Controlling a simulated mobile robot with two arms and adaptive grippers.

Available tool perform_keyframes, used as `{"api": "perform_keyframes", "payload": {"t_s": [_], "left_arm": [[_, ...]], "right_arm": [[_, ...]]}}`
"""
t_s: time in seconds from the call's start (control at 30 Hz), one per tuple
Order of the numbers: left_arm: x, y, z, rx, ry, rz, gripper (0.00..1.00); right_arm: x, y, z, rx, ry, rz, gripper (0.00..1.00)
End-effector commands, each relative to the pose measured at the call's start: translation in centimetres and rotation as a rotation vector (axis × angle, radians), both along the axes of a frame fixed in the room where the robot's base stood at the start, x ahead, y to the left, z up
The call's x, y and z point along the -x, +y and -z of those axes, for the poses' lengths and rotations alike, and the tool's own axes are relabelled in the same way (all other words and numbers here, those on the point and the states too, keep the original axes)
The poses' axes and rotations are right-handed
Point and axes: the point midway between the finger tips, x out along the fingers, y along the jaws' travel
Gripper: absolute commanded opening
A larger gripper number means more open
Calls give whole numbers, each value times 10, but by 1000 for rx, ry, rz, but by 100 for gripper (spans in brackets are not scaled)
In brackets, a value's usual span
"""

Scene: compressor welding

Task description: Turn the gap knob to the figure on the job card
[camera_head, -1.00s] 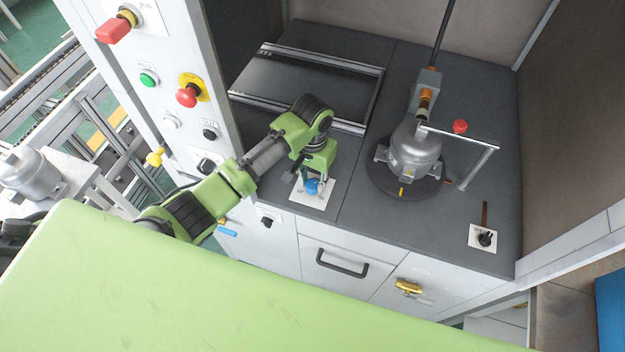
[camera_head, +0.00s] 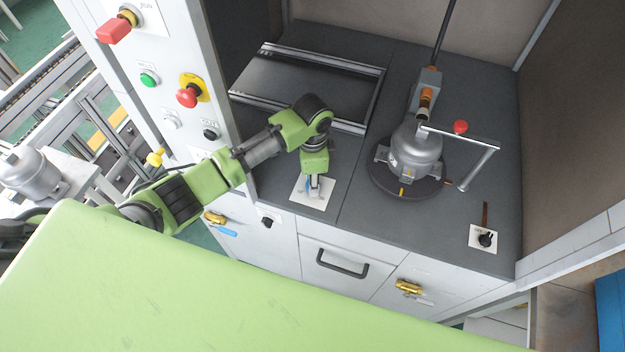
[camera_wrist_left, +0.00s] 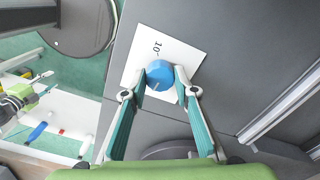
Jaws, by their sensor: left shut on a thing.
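The gap knob is a blue faceted knob (camera_wrist_left: 160,74) on a white plate (camera_wrist_left: 190,55), with a figure that looks like 10 printed beside it in the left wrist view. In the head view the plate (camera_head: 326,190) lies on the dark worktop, and the knob is mostly hidden by my gripper. My left gripper (camera_head: 313,190) points down over the plate; in the wrist view its two fingers (camera_wrist_left: 160,82) are shut on the blue knob from both sides. A light pointer mark shows on the knob's face. I cannot make out a job card. My right gripper is not in view.
A grey compressor (camera_head: 415,150) stands on a round dark turntable to the right, with a bent metal bar beside it. A black knob (camera_head: 486,240) sits on another white plate at right. A panel with a red emergency button (camera_head: 187,97) stands at left. A railed plate lies behind.

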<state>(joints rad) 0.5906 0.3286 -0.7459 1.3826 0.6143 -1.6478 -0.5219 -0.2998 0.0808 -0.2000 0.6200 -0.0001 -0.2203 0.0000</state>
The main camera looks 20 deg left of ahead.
Motion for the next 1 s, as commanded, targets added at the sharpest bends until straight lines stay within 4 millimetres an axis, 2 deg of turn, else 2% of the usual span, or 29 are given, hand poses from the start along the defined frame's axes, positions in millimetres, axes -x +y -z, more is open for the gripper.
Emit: {"api": "perform_keyframes", "payload": {"t_s": [0.2, 0.5, 1.0], "left_arm": [[-3, 0, -2, 2, -6, 182, 6], [-3, -1, -2, 2, -7, 353, 6], [-2, -1, -2, 2, -7, 426, 6]], "right_arm": [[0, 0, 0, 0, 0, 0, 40], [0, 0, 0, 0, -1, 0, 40], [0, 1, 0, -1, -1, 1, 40]]}}
